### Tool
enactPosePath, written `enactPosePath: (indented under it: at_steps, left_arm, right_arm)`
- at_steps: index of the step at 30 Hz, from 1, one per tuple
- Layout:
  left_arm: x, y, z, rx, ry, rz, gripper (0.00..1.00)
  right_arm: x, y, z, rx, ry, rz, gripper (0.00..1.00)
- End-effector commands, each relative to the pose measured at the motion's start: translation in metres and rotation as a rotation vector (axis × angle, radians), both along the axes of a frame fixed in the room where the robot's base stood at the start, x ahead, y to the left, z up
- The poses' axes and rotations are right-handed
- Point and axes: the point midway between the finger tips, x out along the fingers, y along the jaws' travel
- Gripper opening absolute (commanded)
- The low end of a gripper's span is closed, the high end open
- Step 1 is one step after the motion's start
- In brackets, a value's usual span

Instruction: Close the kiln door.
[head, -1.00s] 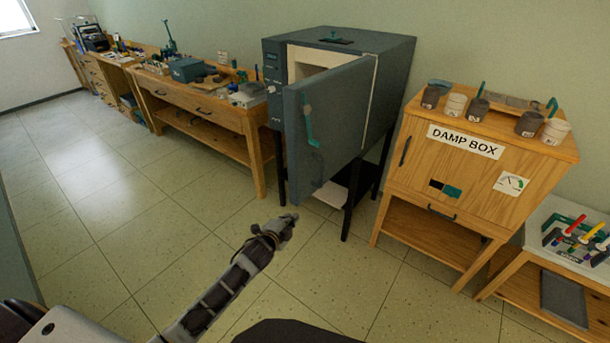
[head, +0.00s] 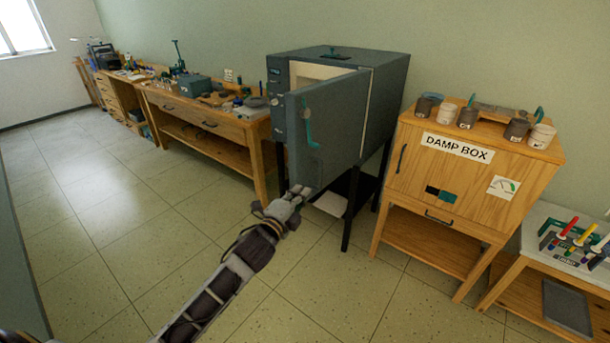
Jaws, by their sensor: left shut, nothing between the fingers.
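The grey kiln (head: 382,125) stands on dark legs against the wall. Its door (head: 335,130) is swung open towards me, and part of the pale interior (head: 312,72) shows at the upper left. A teal handle (head: 309,124) is on the door's face, near its free left edge. My left gripper (head: 301,190) is shut and empty, at the door's lower left corner in the picture. I cannot tell whether it touches the door. My right gripper is not in view.
The wooden damp box (head: 405,200) with jars on top stands close to the right of the kiln. A wooden workbench (head: 215,131) with tools stands to the left. A low table (head: 540,245) is at the far right. The tiled floor (head: 110,240) at left is clear.

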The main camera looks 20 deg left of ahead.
Motion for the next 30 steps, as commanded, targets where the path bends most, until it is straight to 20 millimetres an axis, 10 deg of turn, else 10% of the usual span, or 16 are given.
enactPosePath:
  at_steps: [30]
  left_arm:
    - [0.043,-0.007,0.0,-0.002,0.0,0.0,0.0]
  right_arm:
    - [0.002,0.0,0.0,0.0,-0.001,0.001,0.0]
